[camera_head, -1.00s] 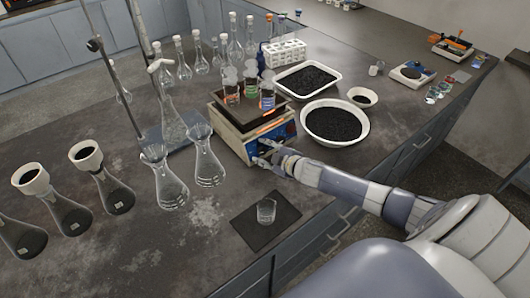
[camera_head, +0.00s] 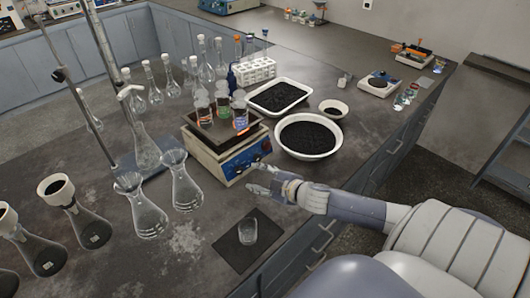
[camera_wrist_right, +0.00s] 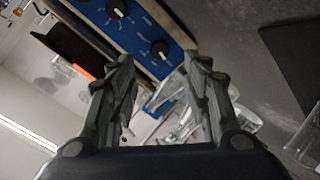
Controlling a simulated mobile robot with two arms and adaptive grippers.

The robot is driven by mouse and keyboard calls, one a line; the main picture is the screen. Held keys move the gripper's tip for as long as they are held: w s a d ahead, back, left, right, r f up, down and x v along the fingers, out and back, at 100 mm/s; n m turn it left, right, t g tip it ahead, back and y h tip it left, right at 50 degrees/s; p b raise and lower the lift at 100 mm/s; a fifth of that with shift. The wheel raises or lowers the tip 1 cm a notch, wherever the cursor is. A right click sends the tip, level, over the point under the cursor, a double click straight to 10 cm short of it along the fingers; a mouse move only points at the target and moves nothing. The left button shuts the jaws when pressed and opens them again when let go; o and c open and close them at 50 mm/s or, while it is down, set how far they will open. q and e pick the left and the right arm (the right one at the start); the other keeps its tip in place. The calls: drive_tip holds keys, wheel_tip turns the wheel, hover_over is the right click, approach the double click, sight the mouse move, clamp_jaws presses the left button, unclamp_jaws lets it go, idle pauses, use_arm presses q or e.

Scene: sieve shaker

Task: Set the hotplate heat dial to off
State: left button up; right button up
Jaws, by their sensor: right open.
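The hotplate (camera_head: 222,165) stands on the bench with a blue front panel and capped bottles on its dark top. In the right wrist view its blue panel (camera_wrist_right: 143,28) carries two black dials with white marks, an upper left dial (camera_wrist_right: 117,8) and a lower right dial (camera_wrist_right: 160,49). I cannot read which is the heat dial. My right gripper (camera_head: 256,178) is open and empty in front of the panel, apart from it. In the wrist view its fingers (camera_wrist_right: 160,75) are spread below the dials. My left gripper is not in view.
A white tray (camera_head: 252,100) and a round bowl (camera_head: 337,148) of black grains stand right of the hotplate. Empty flasks (camera_head: 183,190) stand to its left. A beaker (camera_head: 247,232) sits on a dark mat (camera_head: 228,253) in front.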

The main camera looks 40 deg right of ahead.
drive_tip(key=shift+v, duration=1.3)
